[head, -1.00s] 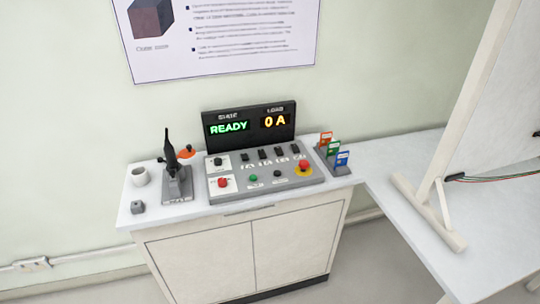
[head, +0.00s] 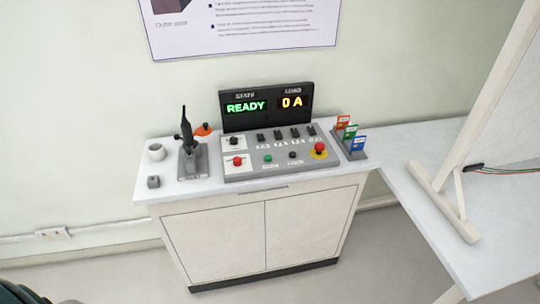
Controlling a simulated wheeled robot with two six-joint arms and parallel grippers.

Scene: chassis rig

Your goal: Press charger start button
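The grey control panel (head: 275,156) lies on top of a white cabinet in the head view. It has a small green button (head: 268,158) at the front, a black button (head: 292,155) to its right and a red button (head: 238,161) to its left. A red mushroom button (head: 319,148) on a yellow ring is at the right end. The labels are too small to read. The black display (head: 266,106) behind the panel shows READY in green and 0 A in orange. Neither of my grippers is in view.
A black device on a grey stand (head: 193,160), a white cup (head: 157,152) and a small grey block (head: 154,182) stand left of the panel. A rack of coloured cards (head: 351,139) is at the right. The floor before the cabinet (head: 265,235) looks clear.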

